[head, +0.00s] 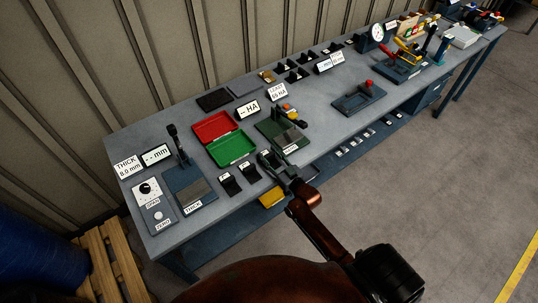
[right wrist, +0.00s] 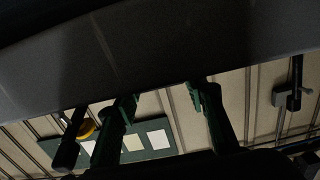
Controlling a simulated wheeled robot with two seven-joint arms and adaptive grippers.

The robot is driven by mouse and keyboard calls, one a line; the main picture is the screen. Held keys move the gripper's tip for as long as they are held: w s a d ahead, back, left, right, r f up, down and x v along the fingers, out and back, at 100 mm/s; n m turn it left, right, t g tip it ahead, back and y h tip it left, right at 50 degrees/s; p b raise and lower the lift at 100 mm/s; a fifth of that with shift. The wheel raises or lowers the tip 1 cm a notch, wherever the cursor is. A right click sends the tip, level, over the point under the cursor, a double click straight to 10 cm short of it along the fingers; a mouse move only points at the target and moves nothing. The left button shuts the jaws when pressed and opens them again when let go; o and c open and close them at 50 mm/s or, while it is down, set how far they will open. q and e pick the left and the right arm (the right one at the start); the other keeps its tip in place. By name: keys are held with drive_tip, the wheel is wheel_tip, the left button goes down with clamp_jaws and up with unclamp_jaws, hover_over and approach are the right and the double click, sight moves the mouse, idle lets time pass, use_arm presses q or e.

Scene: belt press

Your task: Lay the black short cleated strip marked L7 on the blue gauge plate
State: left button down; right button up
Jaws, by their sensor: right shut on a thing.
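My right gripper (head: 273,160) is over the front edge of the bench, beside the labelled black pieces and just in front of the green hardness stand. It is shut on what seems a black strip; the piece is mostly hidden and its mark cannot be read. Two black pieces with white tags, one left (head: 229,184) and one right (head: 249,172), lie left of the gripper. In the dark right wrist view, the green fingers (right wrist: 165,98) are apart against a broad dark surface. My left gripper is not in view.
A red and green open case (head: 236,147) lies between the blue plate and the green hardness stand (head: 278,129). A control box (head: 152,197) stands at the left end. A blue fixture with a red knob (head: 358,98) is to the right. A yellow object (head: 271,198) shows below the front edge.

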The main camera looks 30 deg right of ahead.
drive_tip(key=shift+f, duration=0.2)
drive_tip(key=o, duration=1.2)
